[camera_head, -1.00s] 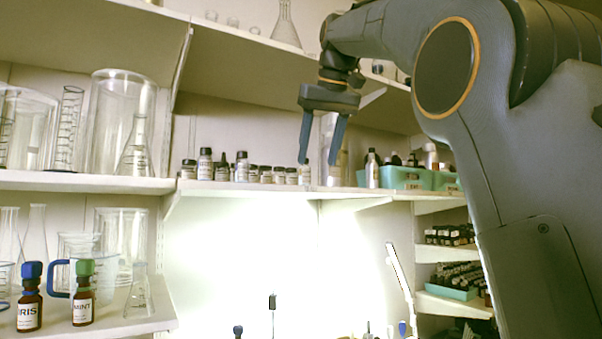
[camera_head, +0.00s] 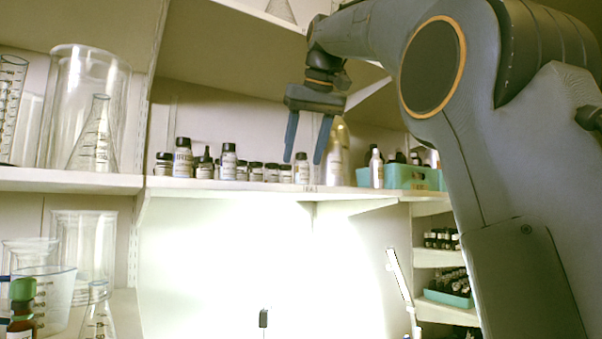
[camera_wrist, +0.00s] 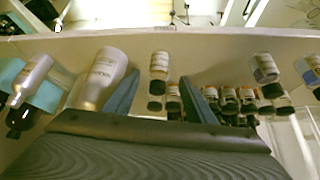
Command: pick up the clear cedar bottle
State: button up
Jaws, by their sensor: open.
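My gripper (camera_head: 303,161) is open and points down over the upper shelf, with nothing held. In the head view a small clear bottle with a dark cap (camera_head: 301,168) shows between the two fingertips. The wrist view, which looks upside down, also shows my gripper (camera_wrist: 160,76) with a pale bottle (camera_wrist: 159,68) between its fingers, its dark cap towards the bottom. I cannot tell whether the fingers reach around it or are still apart from it in depth. Its label is too small to read, so I cannot confirm it is cedar.
A row of labelled bottles and jars (camera_head: 228,162) stands to its left. A large pale bottle (camera_head: 337,155) stands close on the right, then a white bottle (camera_head: 376,169) and a teal tray (camera_head: 412,177). Large glassware (camera_head: 84,110) fills the left shelf.

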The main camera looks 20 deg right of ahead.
aim_at(304, 157)
jog(key=shift+p+x, duration=0.35)
jog(key=shift+x, duration=1.7)
jog(key=shift+d, duration=0.15)
jog(key=c, duration=1.2)
jog(key=shift+o, duration=0.2)
notch_tip(304, 157, up, 9)
jog(key=p, duration=0.2)
jog(key=shift+p, duration=0.35)
jog(key=shift+r+p, duration=0.35)
jog(key=shift+r, duration=0.1)
